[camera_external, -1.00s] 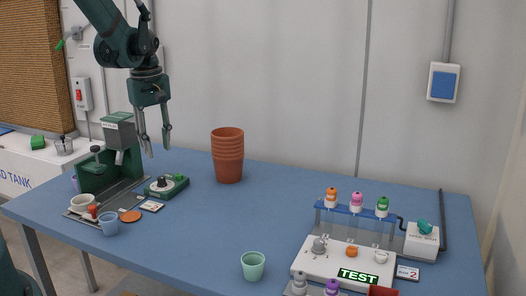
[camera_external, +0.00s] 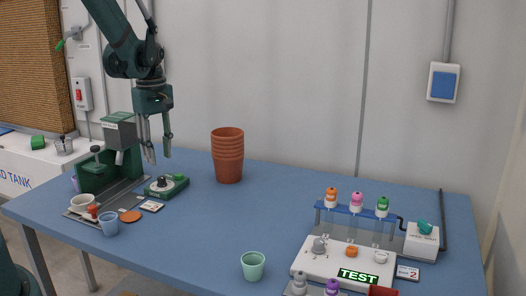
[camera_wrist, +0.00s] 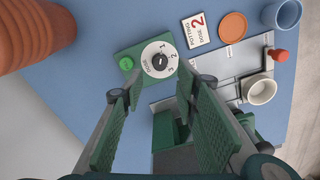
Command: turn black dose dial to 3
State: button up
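The black dose dial (camera_wrist: 160,61) sits at the centre of a white disc marked 1, 2 and 3, on a green box (camera_wrist: 130,52) with a round green button. A short white mark shows on the dial; which number it points to I cannot tell for sure. In the outside view the dial (camera_external: 161,182) is small, on the box (camera_external: 178,187) beside the green machine. My gripper (camera_external: 161,157) points down above the box, apart from it. In the wrist view my gripper (camera_wrist: 158,80) is open and empty, its fingers spread on either side below the dial.
A stack of terracotta pots (camera_external: 228,155) stands right of the box. The green machine (camera_external: 97,171) stands left, with a white cup (camera_wrist: 261,90) and blue cup (camera_wrist: 282,14) near it. A card (camera_wrist: 196,29) with a red 2 lies close to the dial box.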

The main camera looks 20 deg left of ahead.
aim_at(161, 177)
jog(key=shift+f+b, duration=0.3)
jog(key=shift+f, duration=3.5)
jog(key=c, duration=0.9)
